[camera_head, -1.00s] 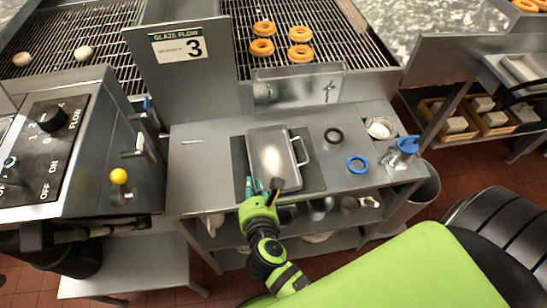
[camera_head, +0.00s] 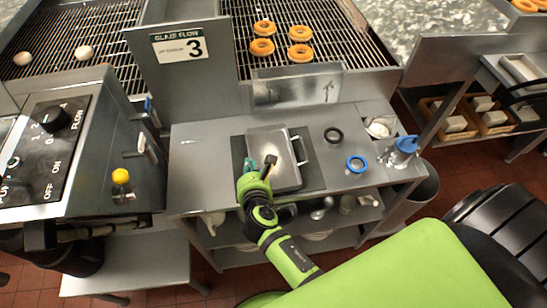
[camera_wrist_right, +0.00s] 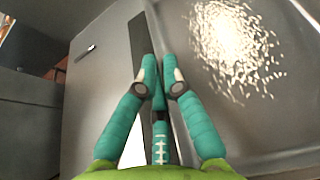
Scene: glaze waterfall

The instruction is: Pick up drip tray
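The drip tray (camera_head: 284,174) is a shallow grey metal pan with a handle on its right side, over a dark mat (camera_head: 316,172) on the steel counter. My right gripper (camera_head: 259,165), green with teal fingers, is at the tray's left front side. In the right wrist view, the fingertips (camera_wrist_right: 160,78) are close together around the tray's near rim, and the tray's inside (camera_wrist_right: 235,95) shows a bright speckled reflection. The gripper looks shut on this rim, though the contact is partly hidden by the fingers. My left gripper is not in view.
The Glaze Flow panel (camera_head: 180,70) rises behind left. A shelf with utensils (camera_head: 320,213) lies under the counter.

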